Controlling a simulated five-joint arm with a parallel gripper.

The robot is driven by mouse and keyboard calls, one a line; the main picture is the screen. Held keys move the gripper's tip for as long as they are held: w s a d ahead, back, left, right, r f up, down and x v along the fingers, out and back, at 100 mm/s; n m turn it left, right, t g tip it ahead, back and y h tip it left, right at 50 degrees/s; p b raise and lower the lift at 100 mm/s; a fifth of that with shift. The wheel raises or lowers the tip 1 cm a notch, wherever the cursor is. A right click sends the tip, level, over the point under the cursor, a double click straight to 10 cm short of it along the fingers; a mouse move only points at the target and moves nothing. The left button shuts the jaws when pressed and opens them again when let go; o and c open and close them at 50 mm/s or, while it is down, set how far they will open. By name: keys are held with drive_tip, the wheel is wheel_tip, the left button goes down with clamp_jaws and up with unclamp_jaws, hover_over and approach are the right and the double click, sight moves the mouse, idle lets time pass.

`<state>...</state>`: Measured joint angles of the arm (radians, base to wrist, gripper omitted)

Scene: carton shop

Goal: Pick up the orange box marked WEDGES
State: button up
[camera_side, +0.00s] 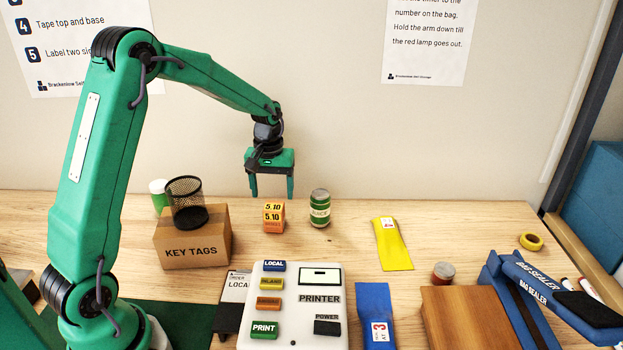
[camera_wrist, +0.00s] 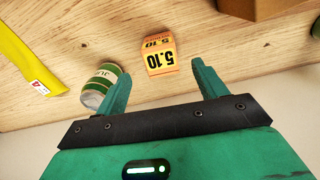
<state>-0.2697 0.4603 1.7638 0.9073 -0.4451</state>
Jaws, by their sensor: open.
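A small orange box (camera_side: 273,223) stands on the wooden bench in the side view, left of a green can. It shows a large "5.10" on top and front; smaller print below is too small to read surely. The wrist view shows the same box (camera_wrist: 158,48) just beyond the gap between my fingertips, touched by neither. My gripper (camera_side: 271,193) is open and empty, fingers pointing down, above the box in the side view. My gripper also shows in the wrist view (camera_wrist: 161,72), its left finger overlapping the can's edge there.
The green can (camera_side: 320,208) stands close to the box; it also shows in the wrist view (camera_wrist: 99,86). A KEY TAGS carton (camera_side: 192,251) with a black mesh cup (camera_side: 186,205) stands left. A printer (camera_side: 318,310) is in front. A yellow bag (camera_side: 393,248) lies right.

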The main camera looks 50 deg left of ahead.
sight(274, 206)
drive_tip(key=shift+w+a+f, duration=0.15)
drive_tip(key=shift+a+f, duration=0.05)
drive_tip(key=shift+f, duration=0.2)
drive_tip(key=shift+f, duration=0.1)
drive_tip(key=shift+f, duration=1.2)
drive_tip(key=shift+f, duration=0.1)
drive_tip(key=shift+f, duration=2.5)
drive_tip(key=shift+c, duration=0.4)
drive_tip(key=c, duration=1)
